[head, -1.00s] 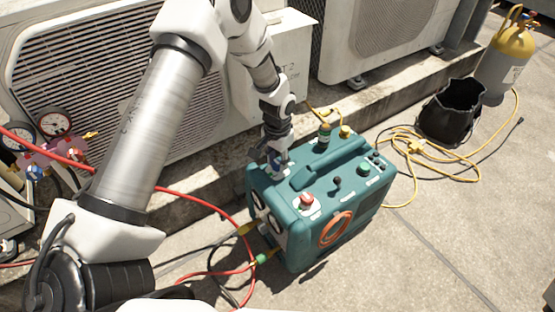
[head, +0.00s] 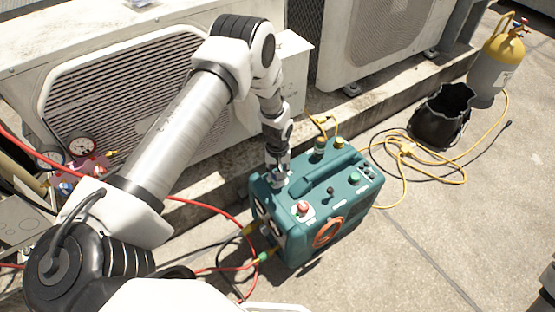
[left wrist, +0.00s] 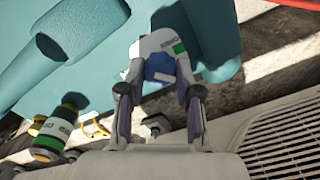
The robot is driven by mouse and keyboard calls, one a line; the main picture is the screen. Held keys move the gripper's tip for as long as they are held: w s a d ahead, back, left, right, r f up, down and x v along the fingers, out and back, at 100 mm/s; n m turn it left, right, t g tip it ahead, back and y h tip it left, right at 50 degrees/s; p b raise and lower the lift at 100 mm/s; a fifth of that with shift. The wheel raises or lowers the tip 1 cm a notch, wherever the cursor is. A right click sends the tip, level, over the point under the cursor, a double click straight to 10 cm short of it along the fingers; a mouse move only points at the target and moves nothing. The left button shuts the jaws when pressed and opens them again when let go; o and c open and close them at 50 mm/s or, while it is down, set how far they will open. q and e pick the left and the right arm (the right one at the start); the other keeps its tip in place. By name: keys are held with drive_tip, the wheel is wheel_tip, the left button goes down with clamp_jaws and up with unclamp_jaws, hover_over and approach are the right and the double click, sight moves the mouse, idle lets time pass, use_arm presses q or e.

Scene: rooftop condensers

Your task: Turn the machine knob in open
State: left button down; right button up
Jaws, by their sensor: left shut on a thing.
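The teal machine (head: 335,218) stands upright on the paving, with a red button, a black lever and a green knob on its top. The blue machine knob (left wrist: 160,66) sits at the machine's edge, beside a white label with a green patch. My left gripper (left wrist: 160,84) is shut on this knob, one finger on each side. In the head view my left gripper (head: 278,178) is at the top of the machine's left end and hides the knob. My right gripper is in neither view.
Condenser units (head: 130,95) stand on a concrete ledge behind the machine. Red and black hoses run left of it. A yellow hose (head: 408,150), a black bucket (head: 437,118) and a yellow-topped cylinder (head: 494,68) are to the right.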

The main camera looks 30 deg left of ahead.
use_arm(q)
drive_tip(key=n+p, duration=0.4)
drive_tip(key=shift+r, duration=0.25)
drive_tip(key=shift+f+n+p, duration=0.15)
drive_tip(key=shift+n+p, duration=0.6)
drive_tip(key=shift+n, duration=0.3)
drive_tip(key=shift+f+n+p, duration=0.1)
drive_tip(key=shift+n+p, duration=0.65)
drive_tip(key=shift+n, duration=0.3)
drive_tip(key=c, duration=0.8)
unclamp_jaws()
wheel_tip(320, 180, up, 12)
